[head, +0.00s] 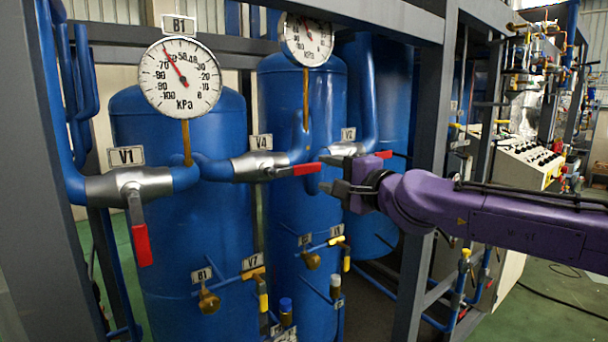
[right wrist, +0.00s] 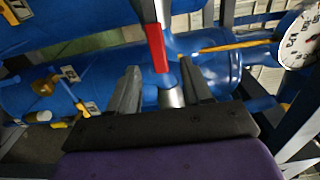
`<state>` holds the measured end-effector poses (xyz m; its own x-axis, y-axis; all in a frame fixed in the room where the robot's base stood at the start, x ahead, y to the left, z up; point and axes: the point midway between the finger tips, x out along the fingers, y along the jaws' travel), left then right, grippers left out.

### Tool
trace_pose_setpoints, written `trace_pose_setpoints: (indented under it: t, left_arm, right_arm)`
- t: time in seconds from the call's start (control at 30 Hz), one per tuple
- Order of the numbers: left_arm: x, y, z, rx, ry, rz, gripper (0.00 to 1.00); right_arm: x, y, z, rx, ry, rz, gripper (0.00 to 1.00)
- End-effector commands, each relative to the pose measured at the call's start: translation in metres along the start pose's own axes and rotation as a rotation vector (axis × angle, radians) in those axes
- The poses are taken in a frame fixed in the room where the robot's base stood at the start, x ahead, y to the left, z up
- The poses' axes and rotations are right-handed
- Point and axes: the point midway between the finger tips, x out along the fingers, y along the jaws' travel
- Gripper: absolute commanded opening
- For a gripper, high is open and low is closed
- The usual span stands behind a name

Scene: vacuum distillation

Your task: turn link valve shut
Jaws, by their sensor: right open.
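The link valve, labelled V4 (head: 259,143), sits on the blue pipe between the two front tanks in the head view. Its silver body (head: 257,166) carries a red lever (head: 304,169) that points right, roughly along the pipe. My right gripper (head: 332,174) is open and empty, its fingers just right of the lever's red end. In the right wrist view a red lever (right wrist: 157,48) lies beyond the two open fingers, between them in the picture; contact cannot be told. My left gripper is out of view.
Valve V1 (head: 130,184) at left has a red lever hanging down. Valve V2 (head: 347,148) is behind my gripper. Gauges (head: 181,77) stand above the blue tanks (head: 190,240). Grey frame posts (head: 432,110) flank the work area. Small yellow-handled valves (head: 254,273) sit lower down.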

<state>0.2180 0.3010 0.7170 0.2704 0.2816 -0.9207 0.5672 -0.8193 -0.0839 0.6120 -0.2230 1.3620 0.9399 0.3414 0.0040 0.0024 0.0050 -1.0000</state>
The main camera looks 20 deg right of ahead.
Motion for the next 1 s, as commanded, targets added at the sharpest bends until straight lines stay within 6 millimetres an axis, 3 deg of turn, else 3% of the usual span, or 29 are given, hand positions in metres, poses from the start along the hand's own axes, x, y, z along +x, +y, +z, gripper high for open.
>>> trace_pose_setpoints:
  t: [0.03,0.07,0.1,0.13,0.4,0.77,0.8,0.93,1.0]
  left_arm:
    - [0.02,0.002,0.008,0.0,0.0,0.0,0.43]
    - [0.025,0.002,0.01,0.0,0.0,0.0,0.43]
    - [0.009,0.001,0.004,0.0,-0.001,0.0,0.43]
    - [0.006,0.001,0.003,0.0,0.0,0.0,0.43]
    - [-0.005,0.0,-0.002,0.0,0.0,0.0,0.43]
    - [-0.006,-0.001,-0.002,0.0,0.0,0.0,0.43]
    - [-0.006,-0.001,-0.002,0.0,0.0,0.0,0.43]
    - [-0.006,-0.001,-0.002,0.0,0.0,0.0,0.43]
    - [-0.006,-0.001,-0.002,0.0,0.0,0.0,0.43]
  right_arm:
    - [0.007,0.011,0.002,-0.012,0.002,0.001,0.49]
    - [0.011,0.011,0.003,-0.014,0.0,0.001,0.49]
    - [0.023,0.001,0.001,-0.002,0.0,0.006,0.49]
    - [0.03,0.001,0.001,0.0,-0.001,0.007,0.49]
    - [0.079,0.001,0.001,-0.002,0.0,0.005,0.49]
    - [0.088,0.002,0.002,-0.002,0.0,0.003,0.49]
    - [0.088,0.002,0.002,-0.003,0.0,0.003,0.42]
    - [0.088,0.002,0.002,-0.003,0.0,0.003,0.0]
    - [0.088,0.002,0.002,-0.003,0.0,0.003,0.0]
